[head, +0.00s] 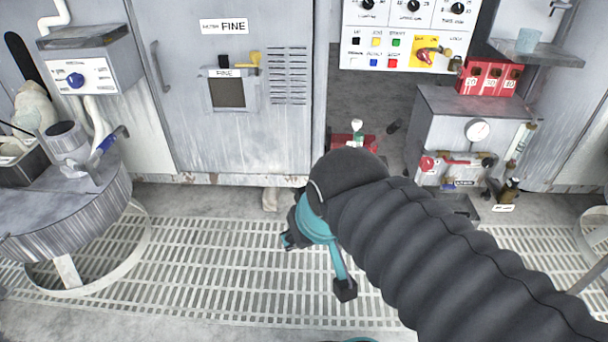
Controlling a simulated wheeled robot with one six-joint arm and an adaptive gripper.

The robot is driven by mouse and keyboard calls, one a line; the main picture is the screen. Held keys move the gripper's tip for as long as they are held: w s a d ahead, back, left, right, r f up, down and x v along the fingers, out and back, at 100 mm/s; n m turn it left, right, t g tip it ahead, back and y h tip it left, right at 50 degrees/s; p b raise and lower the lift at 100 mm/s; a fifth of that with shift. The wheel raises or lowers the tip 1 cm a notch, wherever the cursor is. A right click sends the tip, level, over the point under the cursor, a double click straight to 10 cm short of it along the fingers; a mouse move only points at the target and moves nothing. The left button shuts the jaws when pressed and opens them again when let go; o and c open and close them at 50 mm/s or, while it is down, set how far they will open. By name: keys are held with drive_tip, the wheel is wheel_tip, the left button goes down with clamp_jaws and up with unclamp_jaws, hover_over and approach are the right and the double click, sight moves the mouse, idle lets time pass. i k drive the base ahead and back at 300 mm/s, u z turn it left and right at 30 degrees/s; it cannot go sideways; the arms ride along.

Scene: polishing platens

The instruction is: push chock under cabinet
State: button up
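The grey cabinet (225,95) with a FINE label stands at the back, its rusty lower edge raised a little above the floor. A small pale block (270,198), which may be the chock, is at that lower edge, left of my arm. I cannot tell how far under the edge it reaches. My gripper (289,240), dark and teal, is low over the floor grating, in front of the block and a little to its right, apart from it in the picture.
A round platen table (65,230) with a ring base stands at the left. A grey box with a gauge (478,130) and red numbered bins (488,78) are at the right. A red tray (352,143) lies behind my arm. The floor grating (190,265) is clear before the cabinet.

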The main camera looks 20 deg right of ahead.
sight(271, 196)
drive_tip(key=z, duration=0.2)
drive_tip(key=i, duration=1.15)
drive_tip(key=u, duration=0.45)
